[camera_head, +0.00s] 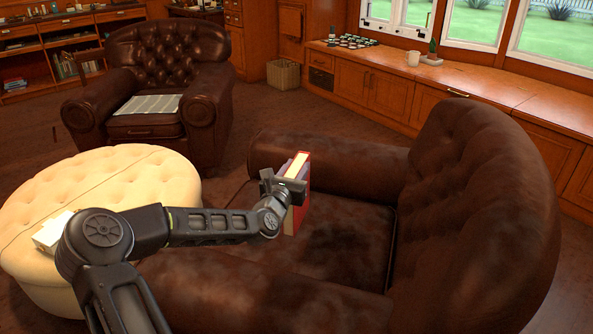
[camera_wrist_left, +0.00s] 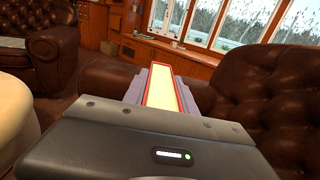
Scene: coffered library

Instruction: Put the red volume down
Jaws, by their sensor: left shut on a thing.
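The red volume (camera_head: 302,174) is upright in my left gripper (camera_head: 284,188), over the seat of the near brown leather armchair (camera_head: 345,238). Its red cover and pale page edges show in the head view. In the left wrist view the volume (camera_wrist_left: 163,90) stands between the two grey fingers, its page edge facing the camera. The fingers are shut on it. Its lower end is close to the seat cushion, and I cannot tell whether it touches. My right gripper is not in view.
The armchair's far arm (camera_head: 325,160) and tufted back (camera_head: 470,200) rise around the seat. A round cream ottoman (camera_head: 130,175) stands at the left. Another leather armchair (camera_head: 165,60) is behind it, with a cloth (camera_head: 146,104) on its seat. Much of the near seat is bare.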

